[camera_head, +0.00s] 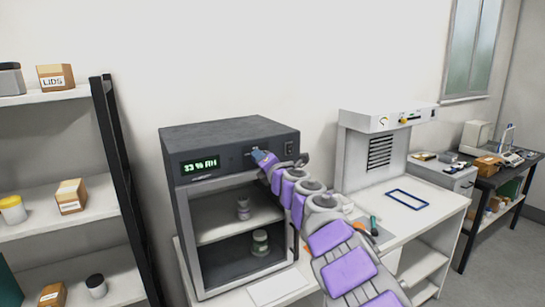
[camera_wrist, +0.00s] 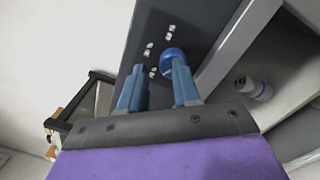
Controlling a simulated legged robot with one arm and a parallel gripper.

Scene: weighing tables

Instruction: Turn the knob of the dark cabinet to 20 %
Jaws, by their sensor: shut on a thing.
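The dark cabinet (camera_head: 228,137) stands on a white table, with a green display (camera_head: 200,165) that seems to read 33 % RH. Its blue knob (camera_wrist: 173,55) shows on the dark front panel in the wrist view, with small white marks beside it. My gripper (camera_head: 263,158) is at the panel, right of the display, and hides the knob in the head view. The right finger overlaps the knob's lower edge; the exact contact is hard to see.
Jars (camera_head: 260,242) stand on the shelves inside the cabinet's open-looking front, below my arm. A shelf rack (camera_head: 110,150) stands to the left. A white bench unit (camera_head: 385,122) and a blue frame (camera_head: 408,199) are to the right.

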